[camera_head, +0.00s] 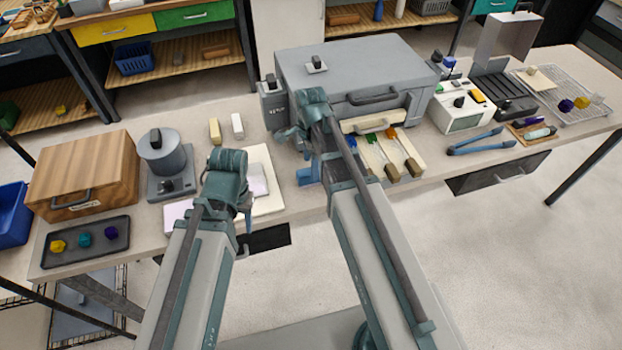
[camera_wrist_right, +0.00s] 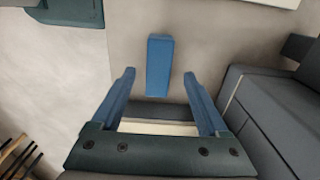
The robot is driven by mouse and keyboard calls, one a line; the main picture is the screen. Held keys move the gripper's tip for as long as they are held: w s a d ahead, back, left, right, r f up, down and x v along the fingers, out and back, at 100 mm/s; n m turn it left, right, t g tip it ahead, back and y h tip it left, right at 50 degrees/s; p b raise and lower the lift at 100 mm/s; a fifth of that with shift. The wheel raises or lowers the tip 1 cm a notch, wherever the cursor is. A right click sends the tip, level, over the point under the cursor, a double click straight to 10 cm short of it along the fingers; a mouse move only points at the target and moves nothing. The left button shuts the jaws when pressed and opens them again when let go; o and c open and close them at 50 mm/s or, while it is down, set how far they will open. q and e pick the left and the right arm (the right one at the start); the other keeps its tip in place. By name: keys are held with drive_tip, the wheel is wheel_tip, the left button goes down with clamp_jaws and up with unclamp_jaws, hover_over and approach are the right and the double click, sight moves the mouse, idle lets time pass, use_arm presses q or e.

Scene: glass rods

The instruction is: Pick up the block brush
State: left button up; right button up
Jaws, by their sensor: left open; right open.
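A blue block-shaped piece (camera_wrist_right: 159,66), which I take to be the block brush, lies on the worktop in the right wrist view. A grey-blue part with a pale strip (camera_wrist_right: 160,128) shows between the finger bases; I cannot tell whether it belongs to the same thing. A blue piece (camera_head: 308,175) also shows in the head view beside my right arm. My right gripper (camera_wrist_right: 159,76) is open, its blue fingers either side of the near end of the blue piece, with no clear contact. My left gripper (camera_head: 247,218) is open above the front edge, mostly hidden by its arm.
A big grey box (camera_head: 350,75) stands behind my right arm and close by in the wrist view. Wooden-handled brushes in a holder (camera_head: 385,150) stand to the right. A white board (camera_head: 268,200) lies left. A pot on a scale-like base (camera_head: 160,155) stands farther left.

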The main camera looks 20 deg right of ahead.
drive_tip(key=shift+s+f+b, duration=0.1)
drive_tip(key=shift+f+b, duration=2.35)
drive_tip(key=shift+f, duration=0.1)
drive_tip(key=shift+f, duration=0.25)
clamp_jaws()
